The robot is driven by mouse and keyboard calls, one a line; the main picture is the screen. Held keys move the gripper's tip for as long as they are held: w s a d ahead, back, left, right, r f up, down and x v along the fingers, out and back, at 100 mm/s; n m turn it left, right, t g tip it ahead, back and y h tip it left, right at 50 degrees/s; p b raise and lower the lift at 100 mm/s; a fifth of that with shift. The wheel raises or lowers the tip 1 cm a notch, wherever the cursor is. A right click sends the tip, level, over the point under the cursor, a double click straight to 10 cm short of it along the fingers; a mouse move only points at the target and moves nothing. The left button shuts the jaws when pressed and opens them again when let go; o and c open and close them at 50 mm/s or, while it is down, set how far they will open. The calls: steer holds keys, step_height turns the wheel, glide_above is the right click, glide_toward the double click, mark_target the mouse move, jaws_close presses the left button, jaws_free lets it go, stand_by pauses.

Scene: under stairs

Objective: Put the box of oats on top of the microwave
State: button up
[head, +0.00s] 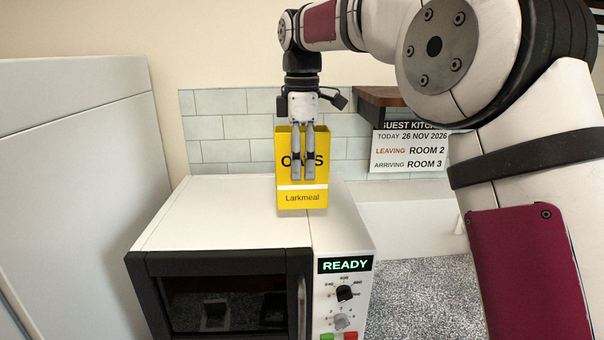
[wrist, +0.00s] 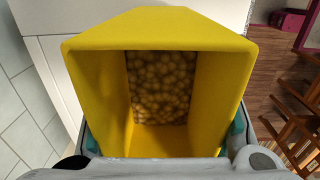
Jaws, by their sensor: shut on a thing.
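The box of oats (head: 302,200) is a yellow, open-topped box marked "Larkmeal". It is upright in the head view, over the right part of the white microwave's top (head: 220,215). My gripper (head: 302,178) points down and is shut on the box, with its fingers covering part of the lettering. In the wrist view, the box (wrist: 190,28) fills the middle, and small rounded brownish contents (wrist: 160,85) show inside. I cannot tell whether the box's base touches the microwave or hangs just above it. The microwave has a dark door and a "READY" display.
A tall white cabinet (head: 75,170) stands at the left. A tiled wall (head: 222,130) is behind the microwave. A sign (head: 408,150) hangs under a wooden shelf (head: 382,96) at the right. Speckled counter (head: 425,290) shows right of the microwave. The left part of the microwave top is clear.

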mark_target(302, 174)
step_height(302, 174, down, 2)
steer(key=shift+s+f+p, duration=0.1)
steer(key=shift+s+p, duration=0.05)
steer(key=shift+p, duration=0.35)
steer(key=shift+f, duration=0.45)
steer(key=o, duration=1.8)
steer(key=shift+c, duration=0.2)
step_height(302, 174, up, 12)
steer(key=b, duration=0.3)
